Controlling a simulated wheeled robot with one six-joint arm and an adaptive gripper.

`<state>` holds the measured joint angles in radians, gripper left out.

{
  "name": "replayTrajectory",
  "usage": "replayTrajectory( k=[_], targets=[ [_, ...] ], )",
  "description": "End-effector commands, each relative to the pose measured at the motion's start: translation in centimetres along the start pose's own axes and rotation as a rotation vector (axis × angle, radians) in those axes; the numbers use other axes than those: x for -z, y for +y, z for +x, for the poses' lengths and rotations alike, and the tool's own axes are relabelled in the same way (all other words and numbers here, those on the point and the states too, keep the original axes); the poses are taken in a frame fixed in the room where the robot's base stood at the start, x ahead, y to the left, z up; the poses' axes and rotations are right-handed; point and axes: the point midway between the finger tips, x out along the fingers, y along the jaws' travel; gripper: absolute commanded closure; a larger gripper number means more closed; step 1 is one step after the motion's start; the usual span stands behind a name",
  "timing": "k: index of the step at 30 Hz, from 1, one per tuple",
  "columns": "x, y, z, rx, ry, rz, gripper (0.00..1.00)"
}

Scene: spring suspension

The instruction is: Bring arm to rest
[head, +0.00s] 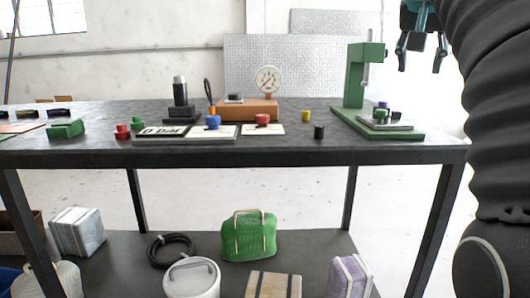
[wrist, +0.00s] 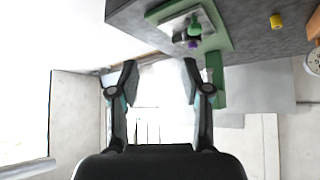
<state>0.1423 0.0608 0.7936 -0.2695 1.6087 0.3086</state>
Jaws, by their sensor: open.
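My gripper (head: 423,52) hangs at the top right of the head view, above and to the right of the green press stand (head: 357,75). Its two dark fingers are spread apart with nothing between them. In the wrist view my gripper (wrist: 158,82) also shows open and empty. The green stand's base (wrist: 221,38) and the table corner lie beyond the fingers at the top of that view. My dark ribbed arm fills the right edge of the head view.
The dark table (head: 290,147) holds a dial gauge (head: 267,80) on an orange block, a yellow cylinder (head: 305,116), a black cylinder (head: 319,131), a blue piece (head: 213,122) and red pieces (head: 263,119). A green bag (head: 249,238) and several containers stand on the lower shelf. Space around my gripper looks clear.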

Motion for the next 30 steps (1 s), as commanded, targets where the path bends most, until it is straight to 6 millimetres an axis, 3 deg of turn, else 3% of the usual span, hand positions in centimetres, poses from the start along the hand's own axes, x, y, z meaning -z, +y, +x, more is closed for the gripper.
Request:
replayTrajectory(
  k=[3, 8, 17, 23, 30],
  targets=[
    [0.9, -0.4, 0.1, 0.018, 0.040, -0.039, 0.52],
    [0.9, -1.3, 2.5, 0.032, 0.039, -0.087, 0.52],
    [-1.3, -3.0, 7.3, 0.060, -0.009, -0.170, 0.52],
    [-5.1, -4.0, 10.4, 0.094, -0.052, -0.238, 0.52],
    [-13.6, -4.6, 13.8, 0.154, -0.118, -0.325, 0.52]
  ],
)
